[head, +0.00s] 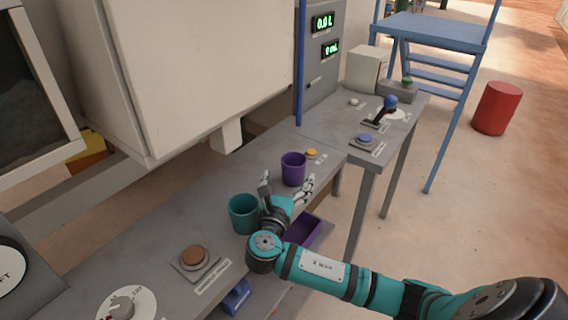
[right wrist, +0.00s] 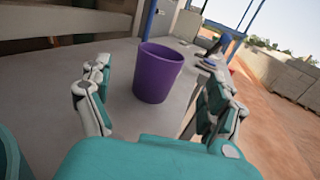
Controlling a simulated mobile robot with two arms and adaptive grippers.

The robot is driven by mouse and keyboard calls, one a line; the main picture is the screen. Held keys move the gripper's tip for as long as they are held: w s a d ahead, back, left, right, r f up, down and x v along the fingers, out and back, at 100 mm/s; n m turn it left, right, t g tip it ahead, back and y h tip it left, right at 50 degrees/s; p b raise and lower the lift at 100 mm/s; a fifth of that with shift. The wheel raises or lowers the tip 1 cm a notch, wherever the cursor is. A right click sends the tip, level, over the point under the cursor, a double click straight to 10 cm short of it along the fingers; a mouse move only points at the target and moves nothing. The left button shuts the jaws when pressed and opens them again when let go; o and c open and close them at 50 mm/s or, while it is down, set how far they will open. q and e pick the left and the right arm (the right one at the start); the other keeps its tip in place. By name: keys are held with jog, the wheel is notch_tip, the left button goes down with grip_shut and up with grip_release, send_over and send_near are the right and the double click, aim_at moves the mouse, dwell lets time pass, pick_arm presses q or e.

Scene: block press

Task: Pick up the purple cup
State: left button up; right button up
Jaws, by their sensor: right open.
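The purple cup (head: 293,169) stands upright on the grey table, in front of my right gripper (head: 287,183). The gripper is open, with its fingers spread and pointing towards the cup. In the right wrist view the purple cup (right wrist: 158,73) stands ahead, between the two sets of fingers (right wrist: 160,108) and a little beyond them. The gripper appears empty and apart from the cup. My left gripper is not in view.
A teal cup (head: 243,214) stands close to my right gripper's left. A yellow button (head: 311,153) sits just behind the purple cup. A brown button (head: 194,257) is nearer the front. A purple bin (head: 303,231) shows below the table's edge, partly behind my arm.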

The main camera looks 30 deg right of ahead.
aim_at(291, 170)
jog(key=shift+w+d, duration=0.15)
jog(key=shift+w, duration=0.1)
jog(key=shift+x, duration=1.2)
jog(key=x, duration=0.4)
jog(key=shift+s, duration=0.1)
jog(key=shift+d, duration=0.25)
jog(key=shift+w, duration=0.25)
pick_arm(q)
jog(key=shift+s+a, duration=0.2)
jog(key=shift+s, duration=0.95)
pick_arm(e)
jog(key=c, duration=1.2)
